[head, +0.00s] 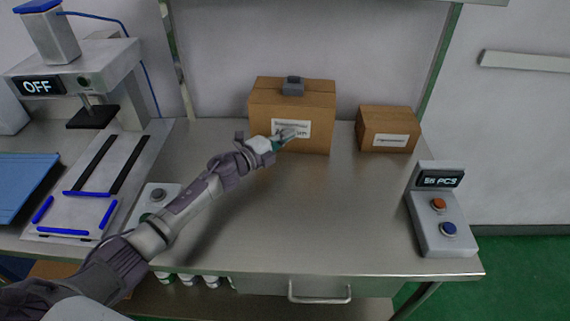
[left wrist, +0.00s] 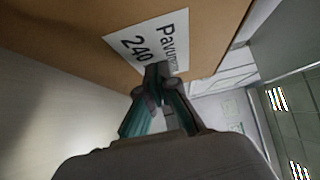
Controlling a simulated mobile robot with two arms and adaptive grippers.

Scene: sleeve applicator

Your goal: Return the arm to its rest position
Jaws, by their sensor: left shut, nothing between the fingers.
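My left arm reaches in from the lower left of the head view over the metal table. Its left gripper (head: 293,134) is in front of the larger cardboard box (head: 265,101) and covers part of its white label. In the left wrist view the gripper (left wrist: 158,72) has its fingertips together with nothing between them, in front of the printed label (left wrist: 125,38) on the box (left wrist: 75,30). I cannot tell whether the fingertips touch the box. A small grey block (head: 293,87) sits on the top of this box. My right gripper is not in view.
A smaller box (head: 388,129) stands to the right. A counter panel (head: 440,215) with orange and blue buttons is at the right edge. A press reading OFF (head: 75,78) stands at the left, with a blue-marked plate (head: 80,212) before it. The table's (head: 330,220) middle front is clear.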

